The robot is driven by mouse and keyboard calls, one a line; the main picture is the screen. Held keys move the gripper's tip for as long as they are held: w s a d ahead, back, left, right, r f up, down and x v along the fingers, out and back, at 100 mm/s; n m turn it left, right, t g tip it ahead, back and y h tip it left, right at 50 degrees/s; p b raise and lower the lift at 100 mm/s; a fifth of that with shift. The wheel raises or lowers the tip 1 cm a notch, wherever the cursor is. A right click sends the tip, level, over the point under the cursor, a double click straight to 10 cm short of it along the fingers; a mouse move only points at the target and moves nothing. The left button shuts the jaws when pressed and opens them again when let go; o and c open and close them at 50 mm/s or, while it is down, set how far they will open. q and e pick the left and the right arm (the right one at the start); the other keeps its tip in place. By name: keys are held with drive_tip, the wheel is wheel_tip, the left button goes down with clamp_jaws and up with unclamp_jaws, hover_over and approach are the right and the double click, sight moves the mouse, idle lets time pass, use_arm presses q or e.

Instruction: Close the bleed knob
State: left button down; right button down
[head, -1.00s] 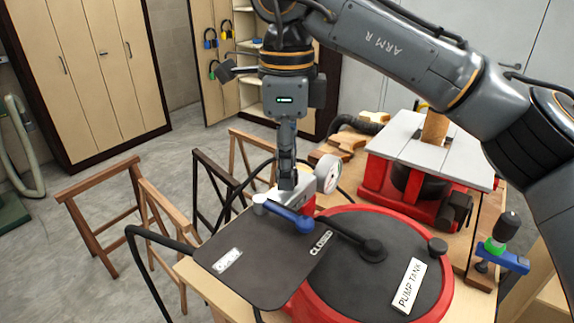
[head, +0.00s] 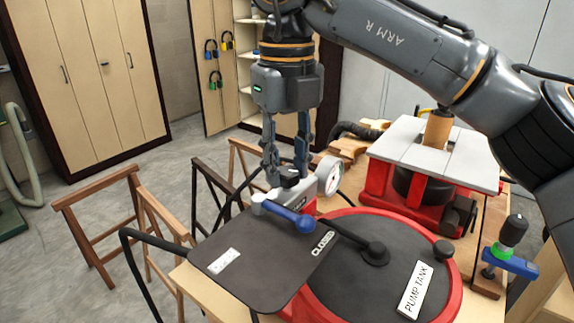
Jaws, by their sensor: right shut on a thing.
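My right gripper (head: 287,175) points straight down at the metal valve block (head: 298,193) behind the pump tank. Its two fingers are shut on a small dark knob (head: 290,181) on top of the block, taken to be the bleed knob. The fingers hide part of the knob, and its turn position cannot be read. A round white gauge (head: 329,176) stands right beside the right finger. A blue lever (head: 289,215) lies in front of the block, with its round end near the "CLOSED" label (head: 322,243). My left gripper is not in view.
The red pump tank (head: 452,293) with its dark lid fills the front right; a dark plate (head: 250,265) lies left of it. A red machine with a grey top (head: 415,145) stands behind. Wooden trestles (head: 100,190) stand on the open floor at left.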

sight(287, 170)
drive_tip(key=shift+m+b, duration=0.55)
drive_tip(key=shift+m, duration=1.75)
drive_tip(key=c, duration=1)
unclamp_jaws()
drive_tip(key=shift+r, duration=0.1)
wheel_tip(287, 170, up, 12)
drive_tip(key=shift+f, duration=0.1)
